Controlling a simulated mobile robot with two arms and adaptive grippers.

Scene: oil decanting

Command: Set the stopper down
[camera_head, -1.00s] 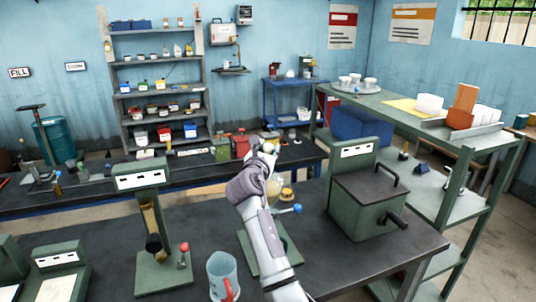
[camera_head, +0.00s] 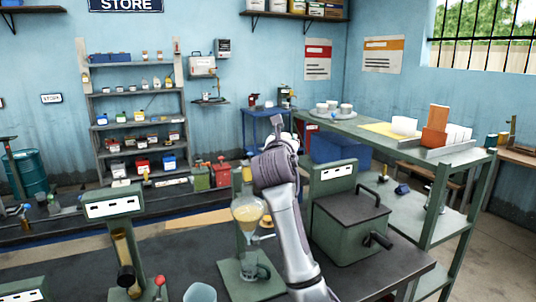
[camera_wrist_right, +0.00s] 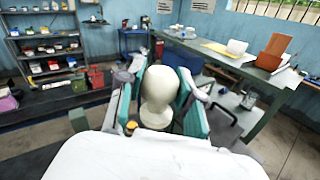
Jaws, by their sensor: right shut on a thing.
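My right gripper (camera_wrist_right: 160,100) is shut on a cream, round-headed stopper (camera_wrist_right: 157,90), held between its teal pads in the right wrist view. In the head view my right gripper (camera_head: 280,148) is raised above the dark bench, and the stopper is mostly hidden by it. A glass funnel vessel (camera_head: 248,211) with yellowish liquid stands on a green stand (camera_head: 243,283), to the left of my right forearm. My left gripper is not in view.
A green lidded box (camera_head: 345,235) with a handle stands on the bench to the right of my arm. A green gauge stand (camera_head: 113,206) is at left, and a pale blue cup (camera_head: 199,292) at the front edge. A green shelf table (camera_head: 400,139) stands at right.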

